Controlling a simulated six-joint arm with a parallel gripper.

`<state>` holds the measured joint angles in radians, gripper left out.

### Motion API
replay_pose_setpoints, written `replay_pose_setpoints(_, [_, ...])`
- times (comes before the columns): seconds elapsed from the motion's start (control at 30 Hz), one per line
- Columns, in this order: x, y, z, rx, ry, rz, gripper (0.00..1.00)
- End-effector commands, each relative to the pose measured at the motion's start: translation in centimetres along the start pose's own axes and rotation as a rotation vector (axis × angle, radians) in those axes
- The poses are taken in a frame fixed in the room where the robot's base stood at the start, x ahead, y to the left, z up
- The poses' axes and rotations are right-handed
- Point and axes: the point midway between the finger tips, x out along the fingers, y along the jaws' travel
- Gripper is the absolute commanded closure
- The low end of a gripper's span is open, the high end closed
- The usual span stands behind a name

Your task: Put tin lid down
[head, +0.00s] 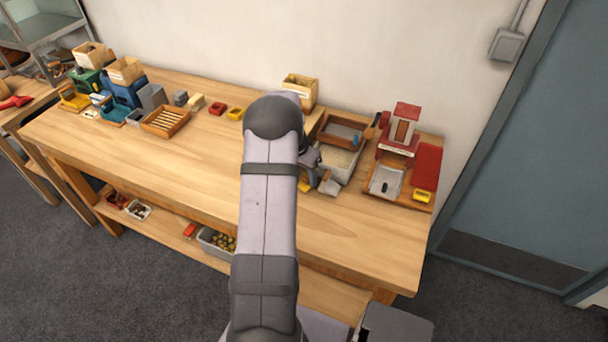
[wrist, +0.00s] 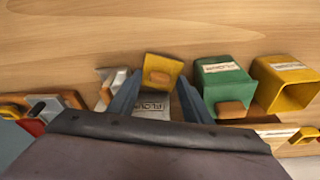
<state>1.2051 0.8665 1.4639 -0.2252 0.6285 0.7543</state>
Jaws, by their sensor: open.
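In the wrist view a square yellow lid (wrist: 165,66) with an orange-brown knob shows between the tips of my gripper (wrist: 160,78). The two blue-grey fingers stand apart, one on each side of the lid, with no clear grip on it. The lid looks slightly turned, with bare wood beyond it. A grey surface with a flour label (wrist: 153,106) shows just below the lid, between the fingers. I cannot tell whether the lid rests on it or on the table. In the head view my arm hides most of the gripper and the lid.
A green labelled tin (wrist: 222,84) and an open yellow tin (wrist: 283,84) stand to the right in the wrist view. The table's (head: 190,165) middle is clear.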

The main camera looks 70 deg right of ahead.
Motion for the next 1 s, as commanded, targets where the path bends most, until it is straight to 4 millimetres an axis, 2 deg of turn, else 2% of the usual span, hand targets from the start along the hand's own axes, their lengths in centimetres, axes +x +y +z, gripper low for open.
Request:
replay_pose_setpoints(0.27, [-1.6,-0.1,-0.2,0.0,0.003,-0.002,0.55])
replay_pose_setpoints(0.73, [-9.4,-0.1,-0.1,-0.001,0.004,-0.003,0.55])
replay_pose_setpoints(1.0, [-11.9,0.0,-0.1,0.0,0.001,-0.001,0.55])
